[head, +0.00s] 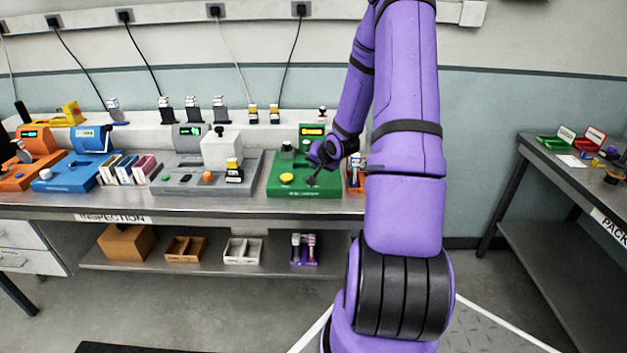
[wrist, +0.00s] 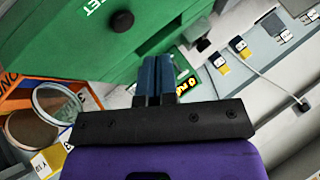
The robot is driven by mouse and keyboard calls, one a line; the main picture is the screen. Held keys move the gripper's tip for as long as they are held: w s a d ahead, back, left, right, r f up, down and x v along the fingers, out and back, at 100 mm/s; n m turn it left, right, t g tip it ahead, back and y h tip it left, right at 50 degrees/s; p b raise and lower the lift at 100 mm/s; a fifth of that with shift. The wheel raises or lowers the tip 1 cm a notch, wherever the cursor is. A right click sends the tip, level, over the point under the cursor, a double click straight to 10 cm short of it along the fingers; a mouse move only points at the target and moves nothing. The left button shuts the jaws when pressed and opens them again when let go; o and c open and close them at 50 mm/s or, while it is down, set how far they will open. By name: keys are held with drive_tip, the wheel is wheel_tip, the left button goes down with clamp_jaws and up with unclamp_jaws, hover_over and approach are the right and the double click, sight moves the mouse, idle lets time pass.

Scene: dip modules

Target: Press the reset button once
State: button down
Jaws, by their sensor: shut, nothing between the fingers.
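The green module (head: 277,190) stands on the bench in the head view, with a large yellow button (head: 286,178) on its front left and a lit display (head: 312,131) at its back. My gripper (head: 313,180) is over its right half; contact cannot be told. In the wrist view my gripper's blue fingers (wrist: 156,62) are shut and empty against the green casing (wrist: 130,40). A white label (wrist: 90,5) ending in "ET" is cut off at the top edge. A black knob (wrist: 203,45) is right of the fingers. I cannot make out which part is the reset button.
A grey module (head: 180,187) with a white block (head: 222,150) stands left of the green one. Blue (head: 70,180) and orange (head: 25,172) modules are further left. An orange container (head: 356,178) is close on the right. In the wrist view, a round glass-like disc (wrist: 55,103) is at left.

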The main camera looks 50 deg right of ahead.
drive_tip(key=shift+r, duration=1.5)
drive_tip(key=s+a+r+n+g+h, duration=0.1)
drive_tip(key=s+a+r+n, duration=0.15)
drive_tip(key=a+r, duration=0.7)
drive_tip(key=s+a+r+n+g, duration=0.1)
drive_tip(key=a+r+n+g, duration=0.15)
drive_tip(key=a+r, duration=0.65)
drive_tip(key=s+a+r+n+y, duration=0.1)
drive_tip(key=s+a+r+n, duration=0.2)
drive_tip(key=s+a+r, duration=0.2)
drive_tip(key=s+a+r+n+y, duration=0.2)
drive_tip(key=s+a+r, duration=0.3)
drive_tip(key=s+a, duration=0.7)
drive_tip(key=shift+s+r+n, duration=0.4)
drive_tip(key=shift+s+n, duration=0.5)
drive_tip(key=shift+s, duration=1.55)
